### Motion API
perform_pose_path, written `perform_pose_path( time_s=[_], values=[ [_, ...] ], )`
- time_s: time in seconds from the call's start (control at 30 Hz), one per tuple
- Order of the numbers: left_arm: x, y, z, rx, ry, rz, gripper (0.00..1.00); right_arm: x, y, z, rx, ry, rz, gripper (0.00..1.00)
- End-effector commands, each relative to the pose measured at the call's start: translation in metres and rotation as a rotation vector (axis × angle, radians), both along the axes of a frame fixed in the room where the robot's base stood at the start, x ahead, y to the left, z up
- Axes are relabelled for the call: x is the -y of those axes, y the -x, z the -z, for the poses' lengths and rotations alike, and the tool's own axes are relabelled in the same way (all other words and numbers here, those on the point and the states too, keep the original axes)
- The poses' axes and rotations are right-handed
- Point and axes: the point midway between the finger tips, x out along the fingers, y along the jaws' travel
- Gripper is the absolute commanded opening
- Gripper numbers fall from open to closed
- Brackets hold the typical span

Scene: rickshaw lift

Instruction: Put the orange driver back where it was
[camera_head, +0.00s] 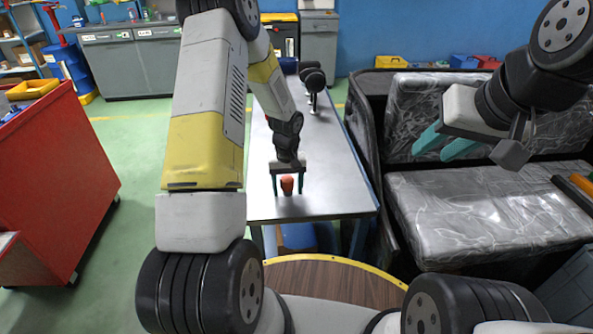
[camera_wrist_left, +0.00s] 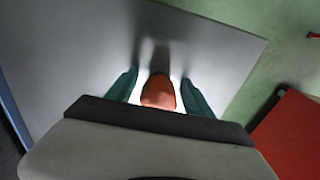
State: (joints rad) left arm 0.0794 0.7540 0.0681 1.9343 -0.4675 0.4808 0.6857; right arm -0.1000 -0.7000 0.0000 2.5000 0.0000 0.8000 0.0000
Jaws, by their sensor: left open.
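The orange driver (camera_head: 287,184) stands on the near end of the grey table (camera_head: 330,196). My left gripper (camera_head: 288,190) is open, with one teal finger on each side of the driver. In the left wrist view, the driver (camera_wrist_left: 158,91) shows between the two fingers (camera_wrist_left: 160,88), with a gap on each side. Its lower part is hidden or dark in that view. My right gripper (camera_head: 448,145) is over the rickshaw seat at the right, its two teal fingers apart and nothing seen between them.
The rickshaw's grey padded seat (camera_head: 480,205) and dark frame stand right of the table. A red cabinet (camera_head: 60,180) stands at the left. A dark object (camera_head: 313,80) sits at the table's far end. The table's middle right is clear.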

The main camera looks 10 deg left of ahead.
Motion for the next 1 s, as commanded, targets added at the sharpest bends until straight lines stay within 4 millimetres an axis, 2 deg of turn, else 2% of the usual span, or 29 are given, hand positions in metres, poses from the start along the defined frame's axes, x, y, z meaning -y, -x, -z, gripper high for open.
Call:
perform_pose_path(
  time_s=[0.13,0.27,0.6,0.9,1.0],
  values=[
    [0.000,0.000,-0.003,0.001,0.000,0.000,0.60,0.000,0.000,0.000,0.000,0.000,0.000,0.36],
    [0.000,-0.001,-0.019,0.004,0.000,-0.002,0.60,0.000,0.000,0.000,0.000,0.000,0.000,0.36],
    [0.000,0.000,-0.091,0.005,0.000,-0.001,0.60,0.000,0.000,0.000,0.000,0.000,0.000,0.36],
    [0.000,0.002,-0.126,0.006,0.000,0.001,0.60,0.000,0.000,0.000,0.000,0.000,0.000,0.36],
    [0.000,0.008,-0.147,0.030,0.001,0.015,0.60,0.000,0.000,0.000,0.000,0.000,0.000,0.36]
  ],
)
